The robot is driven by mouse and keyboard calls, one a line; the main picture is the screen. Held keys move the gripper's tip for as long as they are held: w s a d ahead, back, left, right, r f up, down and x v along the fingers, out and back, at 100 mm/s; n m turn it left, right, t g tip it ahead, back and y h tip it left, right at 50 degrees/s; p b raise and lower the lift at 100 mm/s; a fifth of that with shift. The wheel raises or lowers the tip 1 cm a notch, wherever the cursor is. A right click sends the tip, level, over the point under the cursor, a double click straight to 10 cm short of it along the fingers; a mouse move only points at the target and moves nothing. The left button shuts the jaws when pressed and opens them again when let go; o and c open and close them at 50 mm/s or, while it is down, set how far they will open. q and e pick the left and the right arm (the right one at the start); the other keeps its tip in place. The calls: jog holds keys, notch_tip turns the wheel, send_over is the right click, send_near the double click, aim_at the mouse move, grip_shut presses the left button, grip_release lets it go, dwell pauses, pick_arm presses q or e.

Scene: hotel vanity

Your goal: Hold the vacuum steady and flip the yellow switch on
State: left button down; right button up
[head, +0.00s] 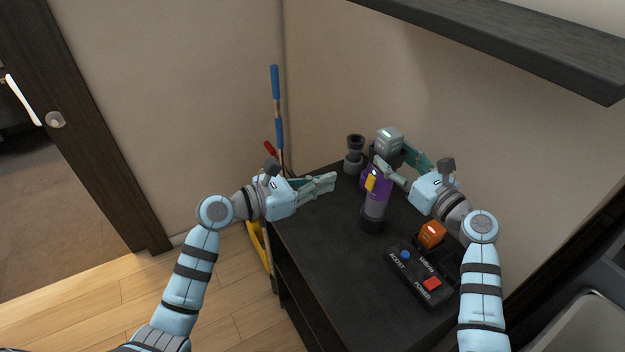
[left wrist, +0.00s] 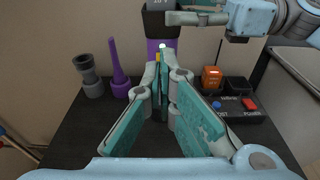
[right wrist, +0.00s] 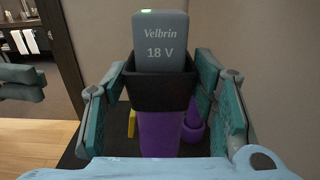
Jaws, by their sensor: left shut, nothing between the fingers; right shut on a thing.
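The vacuum (head: 376,207) stands upright on the dark counter, with a purple and grey body. Its grey battery (right wrist: 160,48), marked Velbrin 18 V, is on top above a dark collar. The yellow switch (head: 371,180) is on the purple side facing my left arm; its exact position is hard to read. My right gripper (head: 397,160) is shut around the upper part of the vacuum, one finger on each side. My left gripper (head: 334,181) is shut and empty, left of the vacuum and apart from it. In the left wrist view its fingertips partly cover the switch (left wrist: 158,57).
A black panel (head: 410,281) with a blue BOOST button and red POWER button lies in front. An orange battery (head: 432,235) sits behind it. A grey nozzle (head: 353,155) and a purple nozzle (left wrist: 119,70) stand nearby. A dark shelf (head: 520,40) hangs overhead.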

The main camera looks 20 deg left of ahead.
pick_arm(q)
jog(key=shift+s+a+r, duration=0.75)
jog(key=shift+s+a, duration=0.15)
jog(key=shift+s, duration=0.05)
pick_arm(e)
jog(key=o, duration=1.6)
